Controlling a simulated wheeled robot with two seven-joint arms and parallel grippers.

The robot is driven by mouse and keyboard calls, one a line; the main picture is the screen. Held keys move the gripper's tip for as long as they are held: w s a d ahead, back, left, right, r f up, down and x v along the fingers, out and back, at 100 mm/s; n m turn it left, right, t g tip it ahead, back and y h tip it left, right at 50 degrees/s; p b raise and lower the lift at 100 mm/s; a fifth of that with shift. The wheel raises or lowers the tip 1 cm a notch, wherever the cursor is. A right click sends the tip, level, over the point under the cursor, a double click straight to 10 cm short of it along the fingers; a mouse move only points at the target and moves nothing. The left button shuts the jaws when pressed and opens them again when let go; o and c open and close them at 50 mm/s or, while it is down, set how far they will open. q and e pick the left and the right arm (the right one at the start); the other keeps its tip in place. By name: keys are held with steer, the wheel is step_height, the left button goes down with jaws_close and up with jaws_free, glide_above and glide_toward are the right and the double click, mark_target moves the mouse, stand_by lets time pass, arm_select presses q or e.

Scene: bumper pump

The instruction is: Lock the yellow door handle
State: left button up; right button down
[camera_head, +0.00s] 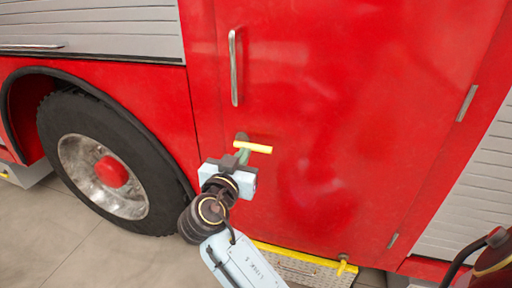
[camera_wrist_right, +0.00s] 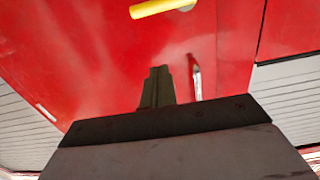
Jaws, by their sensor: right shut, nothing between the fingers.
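The yellow door handle (camera_head: 252,147) is a short bar on the red door (camera_head: 340,110), below the long silver grab handle (camera_head: 234,68). It lies roughly level in the head view. My right gripper (camera_head: 243,155) is at the handle's left end, its fingers shut and empty. In the right wrist view the yellow handle (camera_wrist_right: 162,8) is at the top edge, apart from the shut fingers (camera_wrist_right: 157,88). Whether the fingers touch the door cannot be told. My left gripper is not in view.
A large black wheel (camera_head: 105,165) is at the left. A yellow-edged step (camera_head: 300,262) runs below the door. Grey slatted shutters (camera_head: 475,200) flank the door. Bare floor (camera_head: 120,255) shows at the lower left.

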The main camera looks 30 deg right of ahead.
steer(key=shift+w, duration=0.1)
steer(key=p, duration=0.2)
glide_above(256, 147)
steer(key=s+a, duration=0.2)
steer(key=shift+d+f, duration=0.2)
steer(key=shift+f, duration=0.95)
steer(key=shift+d+f, duration=0.15)
steer(key=shift+f, duration=1)
